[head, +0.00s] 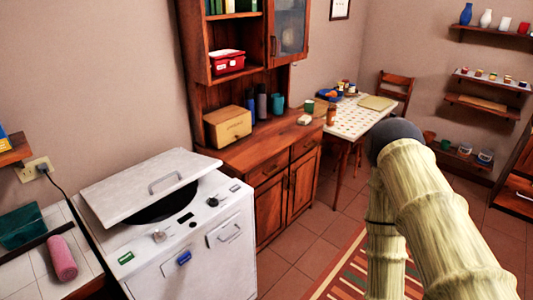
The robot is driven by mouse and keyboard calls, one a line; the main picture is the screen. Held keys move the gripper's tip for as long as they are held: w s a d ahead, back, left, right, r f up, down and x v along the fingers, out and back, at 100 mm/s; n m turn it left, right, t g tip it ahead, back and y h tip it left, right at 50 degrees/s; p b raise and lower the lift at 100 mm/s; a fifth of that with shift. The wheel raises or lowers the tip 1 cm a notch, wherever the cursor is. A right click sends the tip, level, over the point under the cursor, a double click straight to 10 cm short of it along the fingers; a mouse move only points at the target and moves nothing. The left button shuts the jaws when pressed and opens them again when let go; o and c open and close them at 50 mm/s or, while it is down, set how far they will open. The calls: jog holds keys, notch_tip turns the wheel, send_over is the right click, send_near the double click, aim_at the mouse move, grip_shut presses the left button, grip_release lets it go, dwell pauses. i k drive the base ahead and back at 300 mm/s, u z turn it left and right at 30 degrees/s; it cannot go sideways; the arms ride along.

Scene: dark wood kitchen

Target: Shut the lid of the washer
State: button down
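The white washer (200,245) stands at the lower left, with knobs and a small display on its top panel. Its white lid (135,188) is partly open and tilted, with a grey handle (166,184) on it. A dark round opening (170,208) shows under the lid's front edge. My arm, with pale ridged links and a dark joint, rises at the right, well apart from the washer. My gripper is not in view.
A wooden hutch (262,170) stands right of the washer. A tiled counter (45,250) with a pink roll (62,258) is left of it. A table (358,120) and chair (395,88) stand farther back. The tiled floor (290,262) is clear before the hutch.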

aim_at(115, 198)
jog(key=z, duration=0.75)
jog(key=i, duration=0.3)
jog(key=u, duration=1.4)
